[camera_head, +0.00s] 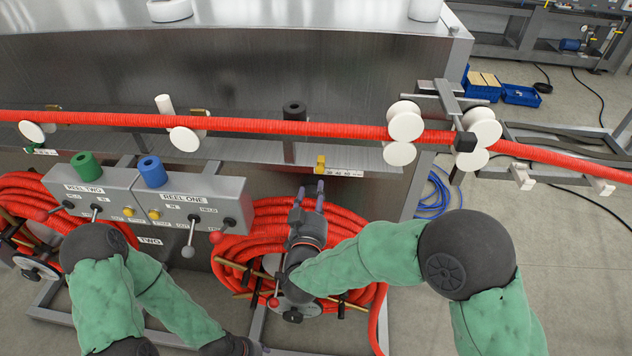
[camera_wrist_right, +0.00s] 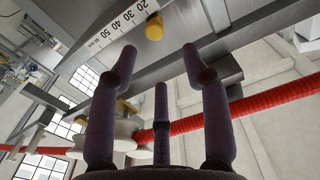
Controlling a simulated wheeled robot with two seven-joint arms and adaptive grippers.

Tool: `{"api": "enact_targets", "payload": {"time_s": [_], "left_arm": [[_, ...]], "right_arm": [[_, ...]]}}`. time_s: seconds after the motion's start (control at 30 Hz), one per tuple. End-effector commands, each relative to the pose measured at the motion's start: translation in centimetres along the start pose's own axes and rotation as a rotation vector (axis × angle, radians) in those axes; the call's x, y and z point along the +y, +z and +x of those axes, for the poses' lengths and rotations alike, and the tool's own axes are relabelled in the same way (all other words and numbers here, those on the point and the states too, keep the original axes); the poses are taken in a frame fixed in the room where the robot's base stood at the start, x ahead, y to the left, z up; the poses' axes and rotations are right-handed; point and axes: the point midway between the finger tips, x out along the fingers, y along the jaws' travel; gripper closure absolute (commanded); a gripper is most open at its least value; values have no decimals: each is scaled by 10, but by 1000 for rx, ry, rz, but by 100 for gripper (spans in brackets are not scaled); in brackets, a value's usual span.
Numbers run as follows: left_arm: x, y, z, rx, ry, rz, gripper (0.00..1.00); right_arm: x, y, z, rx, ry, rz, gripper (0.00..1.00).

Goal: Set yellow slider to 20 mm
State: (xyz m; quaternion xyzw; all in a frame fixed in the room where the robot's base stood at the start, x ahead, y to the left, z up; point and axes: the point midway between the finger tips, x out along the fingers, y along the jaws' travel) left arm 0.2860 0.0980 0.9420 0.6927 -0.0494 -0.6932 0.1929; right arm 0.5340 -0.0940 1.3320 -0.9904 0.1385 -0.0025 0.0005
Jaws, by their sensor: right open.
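The yellow slider (camera_head: 320,163) sits at the left end of the visible part of a white scale (camera_head: 345,173) on the steel bench front. In the right wrist view the slider (camera_wrist_right: 154,28) is a small yellow knob beside the scale (camera_wrist_right: 118,24), near its 20 and 30 marks. Its exact reading cannot be told. My right gripper (camera_head: 310,186) is just below the slider, fingers pointing up at it. In the wrist view its fingers (camera_wrist_right: 160,58) are spread and empty, with the slider beyond the gap, apparently apart.
An orange corrugated conduit (camera_head: 250,126) runs across above the slider, between white rollers (camera_head: 405,127). A black cylinder (camera_head: 294,110) stands above left of the slider. A control box (camera_head: 185,200) with levers is at left. Coiled conduit (camera_head: 265,225) lies behind my right arm.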

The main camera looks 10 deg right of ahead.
Motion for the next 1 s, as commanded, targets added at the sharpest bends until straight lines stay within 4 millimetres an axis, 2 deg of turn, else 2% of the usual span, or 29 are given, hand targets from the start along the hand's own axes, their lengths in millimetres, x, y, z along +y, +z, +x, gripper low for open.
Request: {"api": "enact_targets", "payload": {"time_s": [0.1,0.3,1.0], "left_arm": [[0,0,0,0,0,0,60],[0,0,0,0,0,0,60],[0,0,0,0,0,0,60]], "right_arm": [[-1,-1,-20,1,-3,-1,52],[-1,0,-38,1,-1,0,52],[0,0,-41,1,0,-1,52]]}}
